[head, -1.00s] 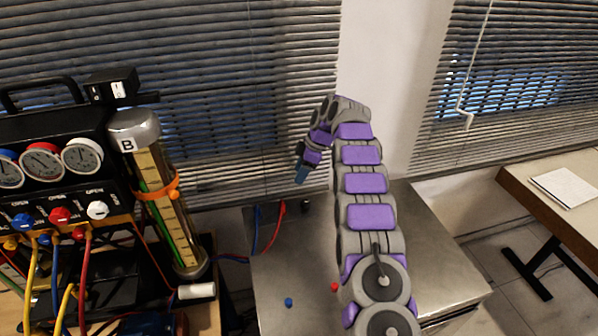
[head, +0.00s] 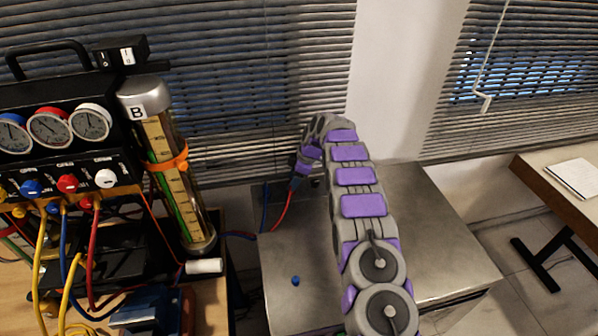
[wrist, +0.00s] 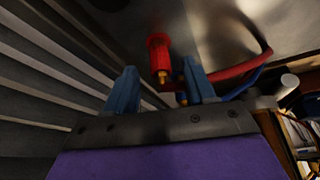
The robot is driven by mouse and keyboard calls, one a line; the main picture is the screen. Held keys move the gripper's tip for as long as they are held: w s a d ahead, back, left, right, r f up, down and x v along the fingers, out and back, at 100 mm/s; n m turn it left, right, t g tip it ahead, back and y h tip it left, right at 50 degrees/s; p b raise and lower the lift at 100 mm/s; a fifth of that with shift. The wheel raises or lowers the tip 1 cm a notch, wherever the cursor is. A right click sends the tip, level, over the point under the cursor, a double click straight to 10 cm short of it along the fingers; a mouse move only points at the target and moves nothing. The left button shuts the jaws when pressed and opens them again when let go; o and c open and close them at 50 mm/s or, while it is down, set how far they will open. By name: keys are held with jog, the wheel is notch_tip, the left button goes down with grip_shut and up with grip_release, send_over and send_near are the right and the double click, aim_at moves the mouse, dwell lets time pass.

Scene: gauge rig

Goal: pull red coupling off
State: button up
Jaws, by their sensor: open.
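The red coupling (wrist: 158,54) with a brass end shows in the wrist view, just beyond and between the two blue fingertips of my gripper (wrist: 161,78). The fingers stand apart, one on each side of it in the picture, and I see no contact. A red hose (wrist: 243,66) runs close by on the right, with a blue hose (wrist: 243,84) below it. In the head view, my gripper (head: 293,183) is at the top end of the red hose (head: 283,212), above the back of the metal bench. The coupling is hidden or too small to tell there.
The gauge panel (head: 50,168) and the glass cylinder marked B (head: 175,170) stand at the left. A small blue piece (head: 295,281) lies on the metal bench (head: 440,250). Window blinds (head: 265,90) are close behind my gripper. The bench's right side is clear.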

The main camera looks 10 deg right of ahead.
jog(key=shift+x, duration=1.4)
jog(key=shift+r, duration=0.1)
grip_shut()
